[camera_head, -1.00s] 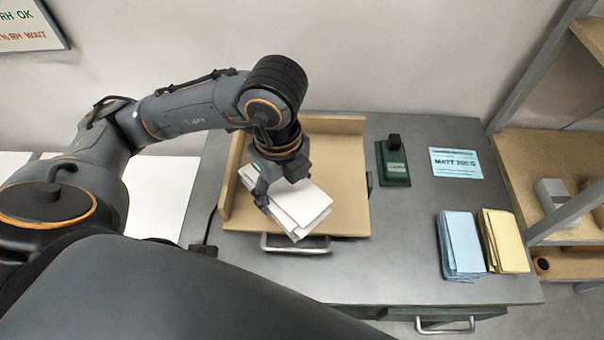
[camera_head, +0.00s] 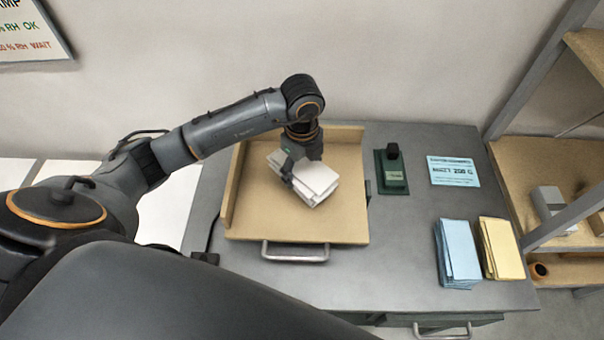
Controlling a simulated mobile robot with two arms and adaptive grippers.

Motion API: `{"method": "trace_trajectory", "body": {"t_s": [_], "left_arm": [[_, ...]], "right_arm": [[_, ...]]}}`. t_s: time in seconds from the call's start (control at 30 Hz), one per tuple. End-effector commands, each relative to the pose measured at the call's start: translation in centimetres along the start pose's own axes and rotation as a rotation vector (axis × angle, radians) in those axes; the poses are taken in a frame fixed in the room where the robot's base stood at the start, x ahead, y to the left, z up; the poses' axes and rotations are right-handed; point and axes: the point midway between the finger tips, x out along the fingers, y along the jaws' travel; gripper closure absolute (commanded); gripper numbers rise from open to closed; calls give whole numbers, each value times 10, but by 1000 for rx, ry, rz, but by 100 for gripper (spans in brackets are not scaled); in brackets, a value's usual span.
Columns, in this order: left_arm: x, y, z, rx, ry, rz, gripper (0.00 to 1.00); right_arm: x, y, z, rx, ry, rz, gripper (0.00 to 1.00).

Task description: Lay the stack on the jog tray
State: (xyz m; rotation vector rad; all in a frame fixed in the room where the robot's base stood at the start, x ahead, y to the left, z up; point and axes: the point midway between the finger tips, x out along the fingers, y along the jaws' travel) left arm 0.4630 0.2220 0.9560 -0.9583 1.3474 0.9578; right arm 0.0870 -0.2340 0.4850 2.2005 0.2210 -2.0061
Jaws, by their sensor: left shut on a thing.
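The stack (camera_head: 318,180) is a small pile of white sheets, its layers slightly out of line. My left gripper (camera_head: 290,172) is shut on its left side, with a dark finger across the top. The jog tray (camera_head: 262,222) is tan, with raised walls at the left and back and a metal handle at the front. The stack is over the middle of the tray, inside its outline. I cannot tell whether its underside touches the tray floor. My right gripper is not in view.
A green device with a black knob (camera_head: 391,172) stands right of the tray. A blue card (camera_head: 453,171) lies beyond it. Blue (camera_head: 457,250) and yellow (camera_head: 502,248) paper piles are at the right front. A wooden shelf (camera_head: 520,170) stands at the far right.

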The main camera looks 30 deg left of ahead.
Motion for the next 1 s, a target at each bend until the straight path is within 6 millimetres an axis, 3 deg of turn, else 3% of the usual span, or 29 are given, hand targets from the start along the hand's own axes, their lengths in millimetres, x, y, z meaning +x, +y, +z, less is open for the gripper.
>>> {"method": "trace_trajectory", "body": {"t_s": [0.1, 0.23, 0.6, 0.63, 0.7, 1.0], "left_arm": [[14, 2, -1, 0, 2, 4, 84], [26, 1, -1, 0, 1, 0, 84], [33, 0, -1, 1, 1, -1, 84], [32, 1, -1, 1, 1, 0, 28], [32, 1, -1, 0, 1, 0, 14], [31, 1, -1, 0, 1, 0, 12]], "right_arm": [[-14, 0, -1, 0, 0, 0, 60], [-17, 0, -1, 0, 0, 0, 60], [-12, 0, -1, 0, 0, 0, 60], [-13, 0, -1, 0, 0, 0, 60], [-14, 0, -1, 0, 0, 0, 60], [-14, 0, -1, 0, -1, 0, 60]]}}
